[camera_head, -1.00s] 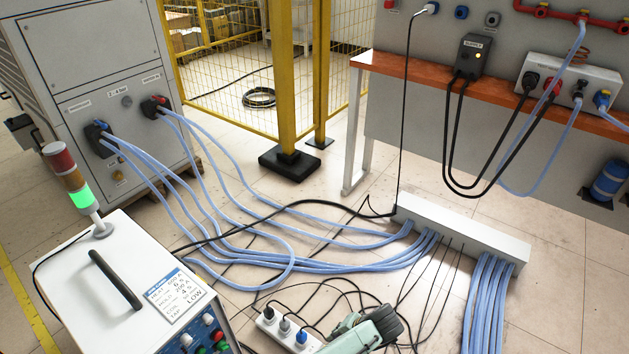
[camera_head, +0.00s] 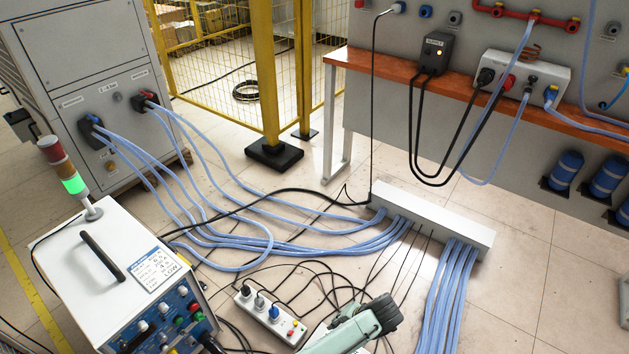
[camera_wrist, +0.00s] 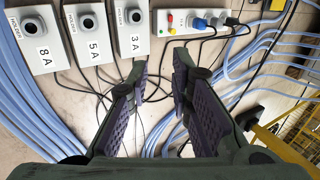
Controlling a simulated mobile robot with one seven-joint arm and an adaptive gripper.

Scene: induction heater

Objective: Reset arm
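My gripper (camera_wrist: 160,90) shows in the wrist view with its two dark green fingers and purple pads spread apart. Nothing is between them; floor and cables show through the gap. In the head view my arm (camera_head: 362,325) is at the bottom centre, and its fingers cannot be made out there. In the wrist view the gripper is over the cabled floor, near a white power strip (camera_wrist: 205,22) and several holder boxes labelled 3 A (camera_wrist: 135,28), 5 A (camera_wrist: 92,33) and 8 A (camera_wrist: 40,40).
The white heater unit (camera_head: 110,262) with a lit green lamp (camera_head: 74,185) stands at left. Blue hoses (camera_head: 290,240) run across the floor into a white duct (camera_head: 440,215). A power strip (camera_head: 268,315) lies near my arm. An orange-topped bench (camera_head: 385,68) and yellow fence (camera_head: 268,80) stand behind.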

